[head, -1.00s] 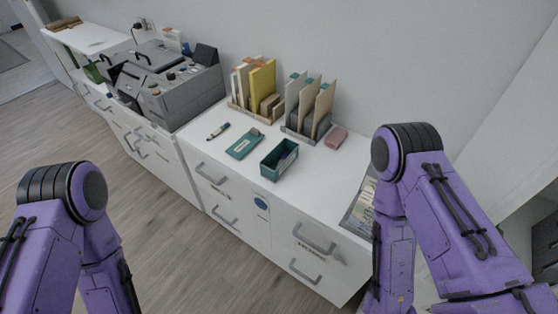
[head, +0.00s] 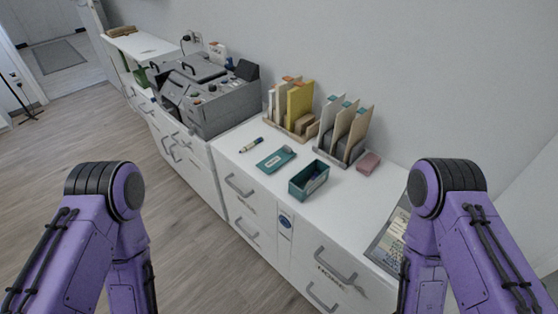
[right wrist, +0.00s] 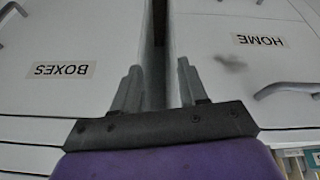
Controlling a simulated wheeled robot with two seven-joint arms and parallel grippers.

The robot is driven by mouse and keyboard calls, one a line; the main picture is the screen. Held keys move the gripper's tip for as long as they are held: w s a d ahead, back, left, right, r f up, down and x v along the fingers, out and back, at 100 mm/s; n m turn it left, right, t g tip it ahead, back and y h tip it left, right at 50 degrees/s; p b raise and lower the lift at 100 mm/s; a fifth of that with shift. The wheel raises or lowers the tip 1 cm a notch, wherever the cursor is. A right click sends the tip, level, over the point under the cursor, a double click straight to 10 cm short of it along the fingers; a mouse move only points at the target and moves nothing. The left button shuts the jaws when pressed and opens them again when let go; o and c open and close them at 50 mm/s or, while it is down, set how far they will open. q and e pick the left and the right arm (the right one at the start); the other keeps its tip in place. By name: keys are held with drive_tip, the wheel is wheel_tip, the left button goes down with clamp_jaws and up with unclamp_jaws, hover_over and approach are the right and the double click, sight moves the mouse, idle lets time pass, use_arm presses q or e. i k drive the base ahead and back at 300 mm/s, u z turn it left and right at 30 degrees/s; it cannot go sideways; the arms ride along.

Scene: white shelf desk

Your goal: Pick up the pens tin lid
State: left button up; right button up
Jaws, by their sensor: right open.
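The teal pens tin lid (head: 276,159) lies flat on the white desk top in the head view, with a pale label and a small raised part at its far right corner. The open teal tin (head: 309,180) stands just right of it, apart from it. My right gripper (right wrist: 157,88) is open and empty in the right wrist view, in front of drawer fronts labelled BOXES and HOME. In the head view only my arms show; both grippers are out of frame, and the left one is seen nowhere.
A marker pen (head: 251,145) lies left of the lid. File racks (head: 345,135) with folders stand behind, and a pink block (head: 368,163) lies right. A grey machine (head: 210,95) stands on the left. A document tray (head: 392,240) lies at the desk's right end.

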sight(270, 163)
drive_tip(key=u, duration=2)
drive_tip(key=i, duration=1.45)
drive_tip(key=z, duration=3.25)
